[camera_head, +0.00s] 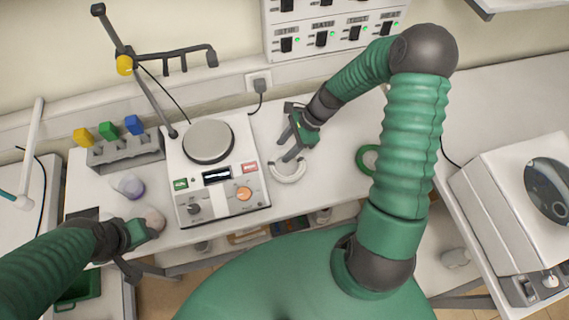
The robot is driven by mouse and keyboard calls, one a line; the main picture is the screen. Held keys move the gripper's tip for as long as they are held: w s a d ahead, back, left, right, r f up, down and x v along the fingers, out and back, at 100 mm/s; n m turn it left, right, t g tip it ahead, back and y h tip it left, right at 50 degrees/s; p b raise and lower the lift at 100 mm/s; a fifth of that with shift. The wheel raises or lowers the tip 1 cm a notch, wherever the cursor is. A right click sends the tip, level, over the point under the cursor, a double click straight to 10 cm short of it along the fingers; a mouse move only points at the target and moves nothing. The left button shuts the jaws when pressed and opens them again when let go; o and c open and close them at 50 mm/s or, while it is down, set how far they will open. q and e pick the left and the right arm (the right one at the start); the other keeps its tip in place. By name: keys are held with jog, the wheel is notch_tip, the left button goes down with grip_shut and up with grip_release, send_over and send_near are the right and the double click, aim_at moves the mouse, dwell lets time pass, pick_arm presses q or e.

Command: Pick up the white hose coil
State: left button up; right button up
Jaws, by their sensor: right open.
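The white hose coil (288,174) lies on the white bench, just right of the hot plate device. My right gripper (287,150) reaches in from the upper right and hangs over the coil with its fingers pointing down. It is open, its fingertips close to the coil's far side. I cannot tell whether they touch it. My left gripper (142,250) is at the lower left, by the bench's front edge, near a pinkish round object (152,217). Whether its fingers are open or shut does not show clearly.
The hot plate device (182,207) with a round grey plate stands left of the coil. A grey rack (125,153) holds yellow, green and blue items. A purple-bottomed flask (130,187) stands before it. A green ring-shaped handle (367,158) is right of the coil. A white machine (505,210) stands far right.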

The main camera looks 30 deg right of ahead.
jog(key=shift+a+f, duration=0.2)
jog(key=shift+f, duration=0.25)
jog(key=shift+w+d+f, duration=0.2)
jog(key=shift+d+f, duration=0.05)
jog(key=shift+d, duration=0.25)
jog(key=shift+c, duration=0.8)
jog(key=shift+a, duration=0.25)
grip_shut()
pick_arm(q)
jog(key=shift+w+d, duration=0.1)
jog(key=shift+d, duration=0.3)
pick_arm(e)
jog(key=shift+d, duration=0.1)
pick_arm(q)
jog(key=shift+d, duration=0.1)
pick_arm(e)
jog(key=shift+r, duration=0.1)
